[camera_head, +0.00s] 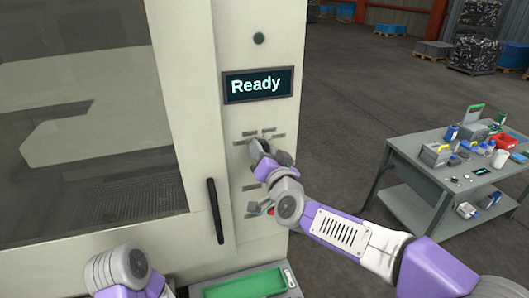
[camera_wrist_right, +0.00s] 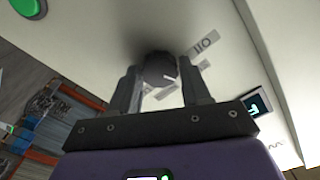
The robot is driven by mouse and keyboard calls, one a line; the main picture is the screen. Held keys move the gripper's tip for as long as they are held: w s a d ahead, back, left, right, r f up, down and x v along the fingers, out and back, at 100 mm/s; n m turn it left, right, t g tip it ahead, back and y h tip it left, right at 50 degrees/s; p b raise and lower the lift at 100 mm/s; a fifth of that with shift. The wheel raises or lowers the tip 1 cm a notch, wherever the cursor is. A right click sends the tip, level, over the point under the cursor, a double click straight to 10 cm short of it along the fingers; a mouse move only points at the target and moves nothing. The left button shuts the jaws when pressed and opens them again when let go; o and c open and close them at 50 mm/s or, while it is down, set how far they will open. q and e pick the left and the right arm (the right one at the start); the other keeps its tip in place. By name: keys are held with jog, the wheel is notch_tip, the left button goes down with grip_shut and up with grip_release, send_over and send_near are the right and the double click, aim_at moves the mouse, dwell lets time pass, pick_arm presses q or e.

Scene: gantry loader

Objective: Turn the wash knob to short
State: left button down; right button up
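The wash knob (camera_wrist_right: 160,68) is a dark round knob with a small white mark, seen in the right wrist view on a pale panel with short labels around it. My right gripper (camera_wrist_right: 161,70) has one finger on each side of the knob, and both fingers appear to press against it. In the head view my right gripper (camera_head: 258,150) is at the panel just below the display (camera_head: 258,85), which reads "Ready", and it hides the knob there. My left gripper is out of view.
A black vertical door handle (camera_head: 215,211) is left of the panel. A green tray (camera_head: 245,284) is at the bottom. A grey table (camera_head: 424,180) with tools and boxes stands at right. A green button (camera_wrist_right: 28,8) shows in the wrist view. Open floor lies behind.

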jog(key=o, duration=0.3)
jog(key=shift+o, duration=0.2)
jog(key=v, duration=0.7)
jog(key=shift+s+b, duration=0.25)
jog(key=shift+b, duration=0.05)
